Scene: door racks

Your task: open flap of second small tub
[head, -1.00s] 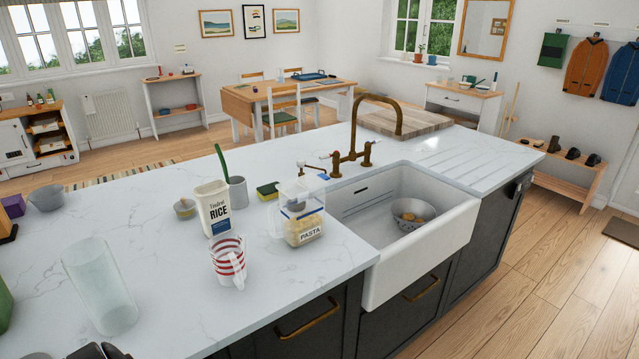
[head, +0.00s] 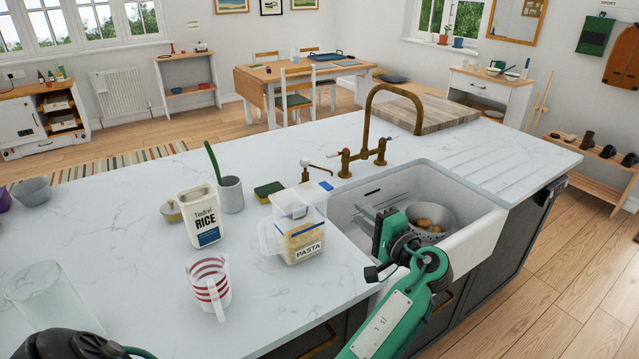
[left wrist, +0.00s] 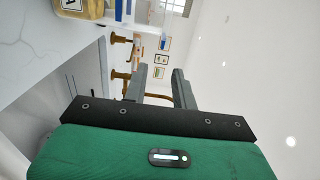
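A clear tub labelled PASTA (head: 297,232) stands on the white worktop at the left edge of the sink. It has a side handle, a clear top and a blue tab (head: 326,186) at the top right. Part of this tub also shows at the upper left of the left wrist view (left wrist: 85,8). A white RICE tub (head: 201,219) stands to its left. I cannot tell which is the second small tub. My left gripper (head: 366,217) is over the sink, right of the pasta tub and apart from it. Its fingers are apart and empty in the left wrist view (left wrist: 158,75). My right gripper is out of view.
A striped measuring jug (head: 209,286) stands in front of the rice tub. A brass tap (head: 368,125) rises behind the sink (head: 470,240), which holds a colander (head: 440,216). A sponge (head: 268,190) and grey cup (head: 231,195) stand behind the tubs. A tall clear vessel (head: 50,300) is front left.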

